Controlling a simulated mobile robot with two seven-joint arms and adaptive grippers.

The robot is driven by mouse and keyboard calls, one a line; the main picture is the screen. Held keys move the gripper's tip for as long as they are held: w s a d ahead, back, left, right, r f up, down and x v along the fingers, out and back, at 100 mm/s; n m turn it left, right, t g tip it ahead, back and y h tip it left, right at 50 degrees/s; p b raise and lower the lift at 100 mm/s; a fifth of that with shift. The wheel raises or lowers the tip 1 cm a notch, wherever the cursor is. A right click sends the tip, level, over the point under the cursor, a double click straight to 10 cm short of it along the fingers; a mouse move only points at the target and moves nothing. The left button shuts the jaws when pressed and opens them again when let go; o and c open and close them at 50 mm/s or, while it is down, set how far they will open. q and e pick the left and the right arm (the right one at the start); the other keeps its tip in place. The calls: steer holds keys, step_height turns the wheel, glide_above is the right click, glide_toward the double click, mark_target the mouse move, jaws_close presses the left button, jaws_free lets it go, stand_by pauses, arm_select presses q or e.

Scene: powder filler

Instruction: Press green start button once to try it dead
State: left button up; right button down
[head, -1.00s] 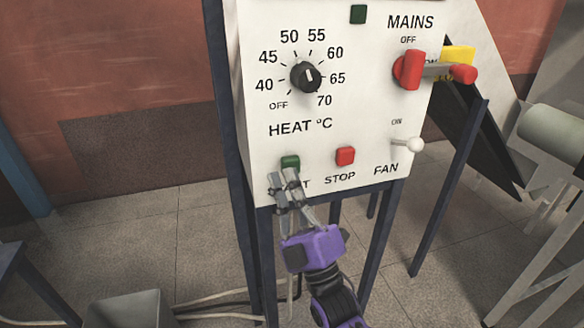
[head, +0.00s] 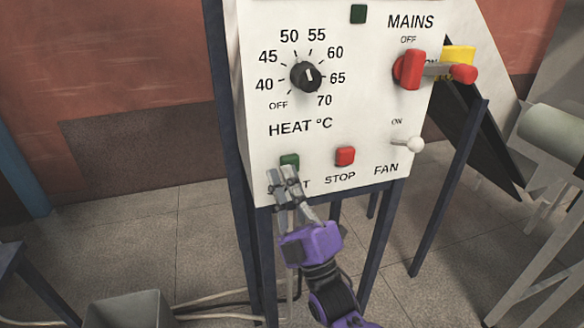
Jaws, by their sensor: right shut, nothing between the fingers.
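The green start button (head: 289,160) is at the lower left of the white control panel (head: 350,120). The lower edge of the button and most of its label are hidden behind my right gripper (head: 284,174). My right gripper is shut and empty, with its fingertips at the button's lower edge. I cannot tell whether they touch it. My left gripper is not in view.
The red stop button (head: 345,156) is just right of the start button. The fan toggle (head: 410,145), heat knob (head: 305,76) and red mains handle (head: 410,70) stick out of the panel. A grey bin (head: 128,310) stands below left.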

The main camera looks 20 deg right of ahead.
stand_by(0.4)
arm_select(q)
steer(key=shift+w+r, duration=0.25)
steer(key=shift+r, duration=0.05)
arm_select(e)
steer(key=shift+s, duration=0.95)
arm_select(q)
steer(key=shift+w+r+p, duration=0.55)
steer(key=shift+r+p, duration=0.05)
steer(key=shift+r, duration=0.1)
arm_select(e)
steer(key=shift+s+d, duration=0.15)
steer(key=shift+s, duration=2.35)
